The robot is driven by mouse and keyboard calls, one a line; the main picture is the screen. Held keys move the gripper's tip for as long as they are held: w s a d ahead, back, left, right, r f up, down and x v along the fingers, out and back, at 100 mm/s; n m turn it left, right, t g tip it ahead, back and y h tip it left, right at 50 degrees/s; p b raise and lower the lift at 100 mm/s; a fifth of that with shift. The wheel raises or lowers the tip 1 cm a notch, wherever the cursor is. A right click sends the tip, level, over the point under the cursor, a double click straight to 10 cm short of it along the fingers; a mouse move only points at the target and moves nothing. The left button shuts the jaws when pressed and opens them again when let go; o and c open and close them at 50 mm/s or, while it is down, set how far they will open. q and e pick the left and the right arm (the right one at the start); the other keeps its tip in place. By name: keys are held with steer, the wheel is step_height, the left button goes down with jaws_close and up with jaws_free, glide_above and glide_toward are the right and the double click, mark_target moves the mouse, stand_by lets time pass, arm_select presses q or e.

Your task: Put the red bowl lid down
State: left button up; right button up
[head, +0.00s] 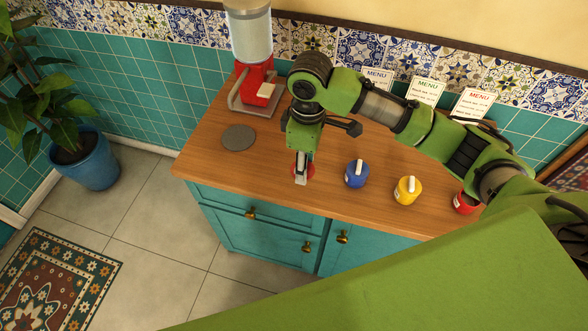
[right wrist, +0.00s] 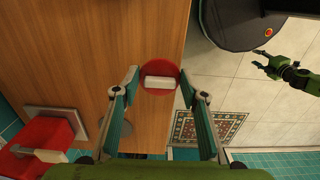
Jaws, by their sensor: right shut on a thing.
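The red bowl lid (right wrist: 148,82), a red disc with a white bar handle, is between the fingertips of my right gripper (right wrist: 157,80) in the right wrist view. The fingers are shut on it. In the head view the lid (head: 310,171) shows partly behind the right gripper (head: 301,176), over the counter's front part, left of the blue bowl. I cannot tell whether it touches the wood. The red bowl (head: 464,204) stands at the right, partly hidden by my arm. My left gripper (right wrist: 260,60) shows in the right wrist view, empty, its fingers apart.
A blue bowl (head: 357,174) and a yellow bowl (head: 407,191), both with white-handled lids, stand on the wooden counter (head: 215,165). A grey disc (head: 238,138) lies at the left. A red dispenser (head: 258,88) stands behind it. Menu cards (head: 426,92) line the wall.

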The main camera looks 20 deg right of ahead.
steer(key=w+f, duration=0.2)
steer(key=f, duration=0.1)
steer(key=w+a+f, duration=0.1)
steer(key=shift+w+a+f, duration=0.1)
steer(key=shift+w+f, duration=0.15)
steer(key=shift+f, duration=0.15)
step_height(320, 180, down, 3)
steer(key=shift+w+r+p, duration=0.1)
steer(key=shift+p, duration=0.6)
arm_select(q)
steer(key=shift+w+a+r, duration=0.2)
steer(key=shift+a+r, duration=0.25)
steer(key=shift+r, duration=0.25)
arm_select(e)
steer(key=shift+f, duration=0.3)
steer(key=o, duration=1)
steer(key=shift+f, duration=0.1)
arm_select(q)
steer(key=shift+f+b, duration=0.8)
steer(key=shift+b, duration=0.1)
arm_select(e)
step_height(320, 180, up, 12)
steer(key=shift+r, duration=0.15)
